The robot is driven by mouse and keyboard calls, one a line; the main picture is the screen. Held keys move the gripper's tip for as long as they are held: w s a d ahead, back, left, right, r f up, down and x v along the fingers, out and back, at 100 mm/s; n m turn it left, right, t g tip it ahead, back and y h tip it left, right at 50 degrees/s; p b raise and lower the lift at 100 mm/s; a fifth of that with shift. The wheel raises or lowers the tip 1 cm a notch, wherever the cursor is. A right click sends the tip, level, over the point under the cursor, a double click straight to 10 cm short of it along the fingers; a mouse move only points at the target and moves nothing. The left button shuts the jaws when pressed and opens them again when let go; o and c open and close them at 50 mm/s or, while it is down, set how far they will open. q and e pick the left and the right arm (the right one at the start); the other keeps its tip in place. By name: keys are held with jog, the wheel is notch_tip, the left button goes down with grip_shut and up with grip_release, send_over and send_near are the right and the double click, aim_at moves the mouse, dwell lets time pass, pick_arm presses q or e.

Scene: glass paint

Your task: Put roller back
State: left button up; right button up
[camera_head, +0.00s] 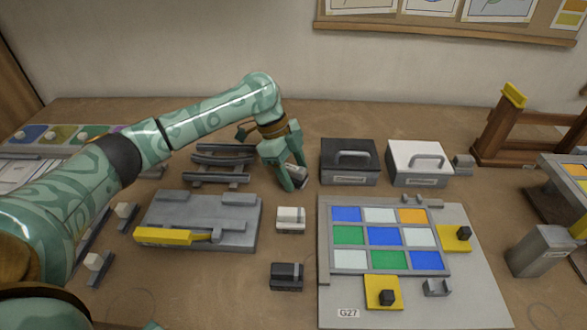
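My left gripper (291,174) reaches down at the back middle of the table, right of a dark rack with rails (222,163). A small pale and dark piece (296,171) shows at its fingers; I cannot tell whether they grip it or whether it is the roller. A yellow-handled tool (166,236) lies along the front left of a grey slab (225,216); I cannot tell whether this is the roller. My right gripper is not in view.
Black (349,175) and white (413,177) handled boxes stand at the back. A white block (291,218) and a black block (287,283) sit mid-table. A coloured glass panel (322,232) lies at right on a grey board (470,290). A grey bin (541,252) stands far right.

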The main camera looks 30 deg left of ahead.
pick_arm(q)
jog(key=shift+r, duration=0.15)
jog(key=p+v, duration=0.4)
jog(key=v, duration=0.8)
jog(key=shift+p, duration=0.35)
jog(key=shift+w, duration=0.1)
